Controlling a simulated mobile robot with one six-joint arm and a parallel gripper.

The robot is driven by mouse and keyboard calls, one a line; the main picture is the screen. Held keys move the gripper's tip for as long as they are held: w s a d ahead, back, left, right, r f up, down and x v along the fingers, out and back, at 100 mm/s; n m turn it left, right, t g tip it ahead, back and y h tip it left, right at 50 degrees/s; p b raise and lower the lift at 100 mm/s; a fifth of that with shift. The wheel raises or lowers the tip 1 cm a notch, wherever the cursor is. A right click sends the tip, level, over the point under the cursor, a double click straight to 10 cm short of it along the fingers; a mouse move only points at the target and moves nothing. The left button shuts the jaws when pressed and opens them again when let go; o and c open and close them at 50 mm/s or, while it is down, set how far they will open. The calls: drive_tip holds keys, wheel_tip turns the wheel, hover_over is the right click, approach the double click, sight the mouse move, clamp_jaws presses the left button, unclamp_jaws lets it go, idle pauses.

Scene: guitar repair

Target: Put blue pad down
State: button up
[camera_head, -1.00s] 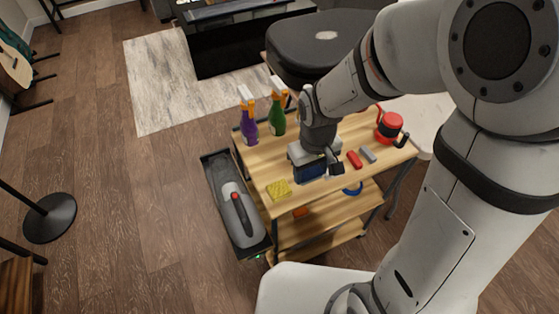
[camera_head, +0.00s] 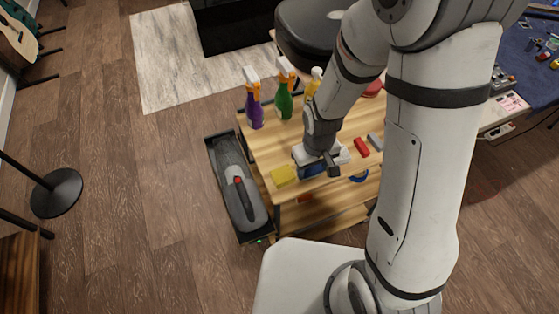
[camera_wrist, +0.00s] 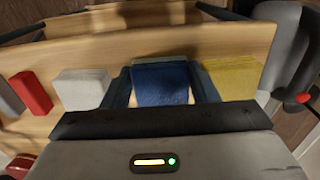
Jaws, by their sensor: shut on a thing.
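The blue pad (camera_head: 312,171) is between the fingers of my gripper (camera_head: 317,168), low over the front part of the wooden cart top (camera_head: 262,152). In the wrist view the blue pad (camera_wrist: 160,84) sits between both fingers of my gripper (camera_wrist: 162,88), which is shut on it. The pad lies between a yellow sponge (camera_wrist: 232,78) and a white block (camera_wrist: 82,90), in line with them. I cannot tell whether its underside touches the wood. In the head view the yellow sponge (camera_head: 284,176) is just left of my gripper.
A red block (camera_head: 361,147) and a grey block (camera_head: 376,142) lie right of my gripper. Purple (camera_head: 254,110) and green (camera_head: 284,102) spray bottles stand at the back left. A black tray with a grey device (camera_head: 240,199) is left of the cart. Lower shelves show below.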

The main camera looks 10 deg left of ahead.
drive_tip(key=shift+f, duration=0.25)
drive_tip(key=o, duration=0.9)
drive_tip(key=shift+r, duration=0.1)
drive_tip(key=shift+o, duration=0.2)
